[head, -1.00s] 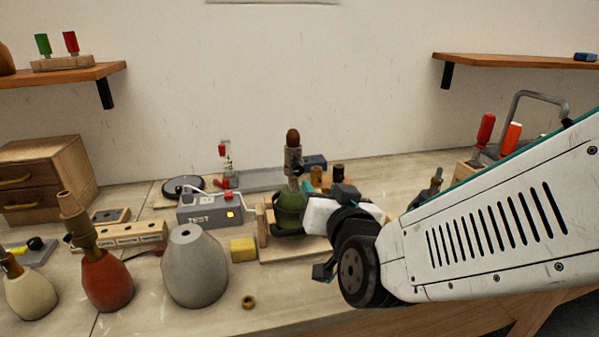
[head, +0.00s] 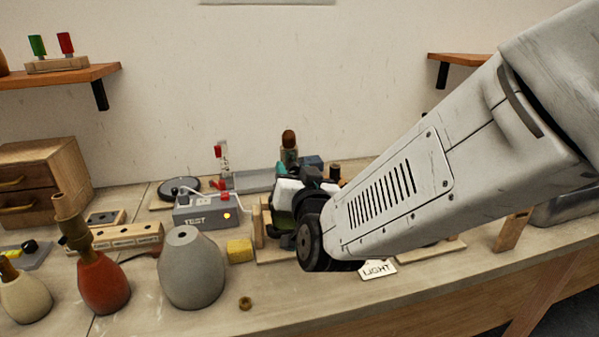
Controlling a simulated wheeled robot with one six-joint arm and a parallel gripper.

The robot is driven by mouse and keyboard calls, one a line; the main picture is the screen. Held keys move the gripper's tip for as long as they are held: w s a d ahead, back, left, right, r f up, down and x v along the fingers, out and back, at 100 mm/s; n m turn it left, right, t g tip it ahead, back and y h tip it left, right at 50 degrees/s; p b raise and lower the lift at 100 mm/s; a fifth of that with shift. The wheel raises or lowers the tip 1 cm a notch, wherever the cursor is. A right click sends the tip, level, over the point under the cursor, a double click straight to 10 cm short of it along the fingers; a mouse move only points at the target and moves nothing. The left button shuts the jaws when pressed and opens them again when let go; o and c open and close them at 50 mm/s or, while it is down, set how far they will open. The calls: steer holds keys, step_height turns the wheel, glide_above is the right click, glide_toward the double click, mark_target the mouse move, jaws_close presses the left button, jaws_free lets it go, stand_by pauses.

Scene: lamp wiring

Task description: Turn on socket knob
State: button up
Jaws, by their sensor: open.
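A green lamp base (head: 281,222) stands on a wooden board behind my arm. A socket (head: 289,154) with a brown rounded top rises above it. My gripper (head: 300,180) is open and right in front of the lamp, just below the socket. It covers most of the base and the lower socket. The socket's knob cannot be made out, and I cannot tell whether the fingers touch it.
A grey TEST box (head: 200,218) with a glowing yellow light stands left of the lamp. A grey vase-shaped base (head: 191,270), a red one (head: 104,282) and a yellow block (head: 240,250) are nearby.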

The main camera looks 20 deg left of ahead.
jaws_close()
steer(key=shift+m, duration=0.3)
steer(key=m, duration=0.3)
steer(key=shift+m, duration=0.4)
steer(key=m, duration=0.4)
steer(key=shift+m, duration=0.3)
steer(key=m, duration=0.8)
steer(key=shift+m, duration=0.6)
